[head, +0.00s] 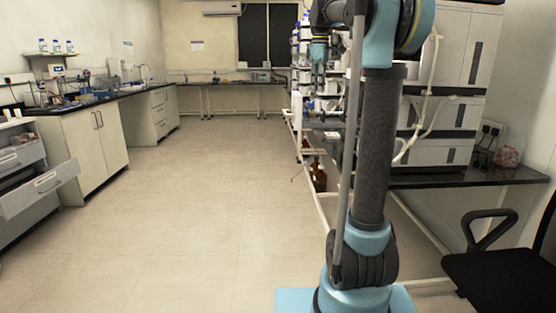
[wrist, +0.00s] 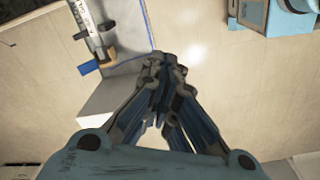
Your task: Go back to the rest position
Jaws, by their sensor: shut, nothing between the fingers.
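My gripper (wrist: 163,66) is shut and empty in the wrist view, its dark blue linked fingers meeting near the picture's middle. In the head view my gripper (head: 319,80) hangs at the end of my folded arm, high up, left of the arm column and in front of the right-hand bench. It is small there, and the fingertips are hard to make out against the clutter.
White instrument stacks (head: 445,85) stand on the dark right-hand bench (head: 465,176). A black chair (head: 505,262) is at the lower right. Open drawers (head: 38,187) jut out at the left. Brown bottles (head: 319,176) stand under the bench. The tiled floor (head: 190,200) is clear.

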